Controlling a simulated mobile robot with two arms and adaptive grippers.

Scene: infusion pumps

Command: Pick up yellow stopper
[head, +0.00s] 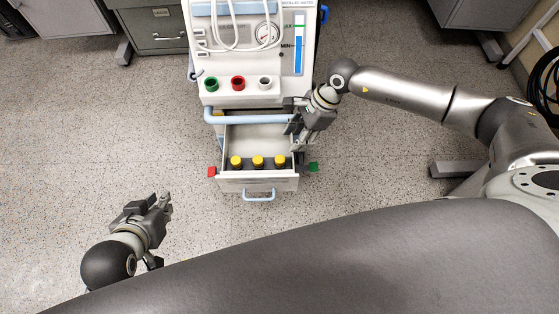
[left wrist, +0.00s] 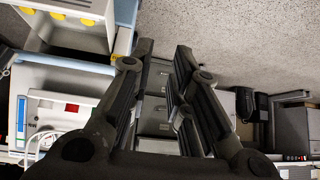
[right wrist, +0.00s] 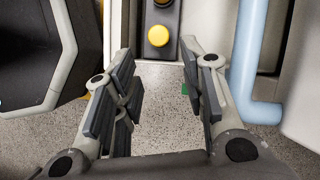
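Three yellow stoppers, left (head: 236,162), middle (head: 258,162) and right (head: 280,162), stand in a row in the pulled-out drawer (head: 258,183) of the pump cart. My right gripper (head: 294,132) is above the drawer's right side, close to the right stopper. In the right wrist view it is open and empty, with a yellow stopper (right wrist: 158,36) beyond its fingertips and part of another at the top edge. My left gripper (head: 166,203) is open and empty over the floor, left of the drawer. The stoppers also show at the left wrist view's upper left (left wrist: 87,22).
The cart (head: 245,95) carries green (head: 211,84), red (head: 238,83) and white (head: 265,83) knobs or caps. A blue rail (head: 248,116) crosses just above the drawer. Cabinets (head: 155,25) stand behind. Floor left of the cart is clear.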

